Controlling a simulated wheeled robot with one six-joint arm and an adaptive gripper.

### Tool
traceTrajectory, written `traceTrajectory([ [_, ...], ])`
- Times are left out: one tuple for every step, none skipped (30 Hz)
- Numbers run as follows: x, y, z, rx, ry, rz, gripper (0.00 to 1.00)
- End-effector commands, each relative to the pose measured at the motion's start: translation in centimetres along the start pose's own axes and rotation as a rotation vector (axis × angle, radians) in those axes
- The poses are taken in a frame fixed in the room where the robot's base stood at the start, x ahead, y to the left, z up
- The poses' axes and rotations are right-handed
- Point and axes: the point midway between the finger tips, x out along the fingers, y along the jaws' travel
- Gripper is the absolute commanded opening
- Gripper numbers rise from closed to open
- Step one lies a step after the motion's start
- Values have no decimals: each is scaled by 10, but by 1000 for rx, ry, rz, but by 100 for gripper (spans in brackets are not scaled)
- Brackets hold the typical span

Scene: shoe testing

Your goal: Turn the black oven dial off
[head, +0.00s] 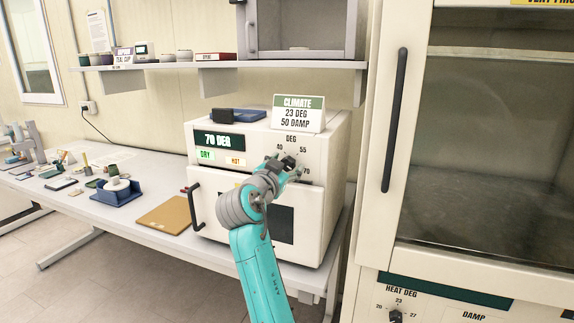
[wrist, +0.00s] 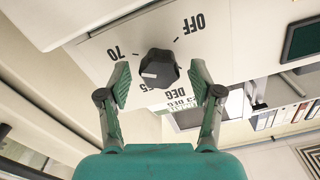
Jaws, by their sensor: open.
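The black oven dial (wrist: 158,68) is on the white oven's front panel, with OFF, 70, 55 and DEG printed around it; these appear upside down in the wrist view. A pale mark on the dial faces lower left, roughly between 70 and 55. My gripper (wrist: 160,78) is open, with one green finger pad on each side of the dial and visible gaps between. In the head view my gripper (head: 284,167) is in front of the oven's upper right panel and partly hides the dial and its scale. The oven (head: 335,165) display (head: 219,140) reads 70 DEG.
The oven door handle (head: 194,207) sticks out at the left. A climate sign (head: 298,114) and a black box stand on the oven. A tan board (head: 166,215) lies on the table at left. A tall glass-fronted cabinet (head: 385,220) stands close at the right.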

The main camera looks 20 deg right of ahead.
Motion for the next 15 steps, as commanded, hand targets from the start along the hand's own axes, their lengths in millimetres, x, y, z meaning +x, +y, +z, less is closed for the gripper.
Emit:
traceTrajectory([
  [4,1,0,0,0,1,65],
  [6,1,0,0,0,1,65],
  [7,0,0,0,0,1,65],
  [8,0,0,0,0,0,65],
  [8,0,0,0,0,0,65],
  [9,0,0,1,0,0,65],
  [9,0,0,1,0,0,65],
  [9,0,0,1,0,0,65],
  [9,0,0,1,0,-1,65],
  [9,0,0,1,0,-1,65],
  [9,0,0,1,0,-1,65],
  [9,0,0,1,0,-1,65],
  [9,0,0,1,0,-1,60],
  [9,0,0,0,0,0,52],
  [9,0,0,0,0,0,42],
])
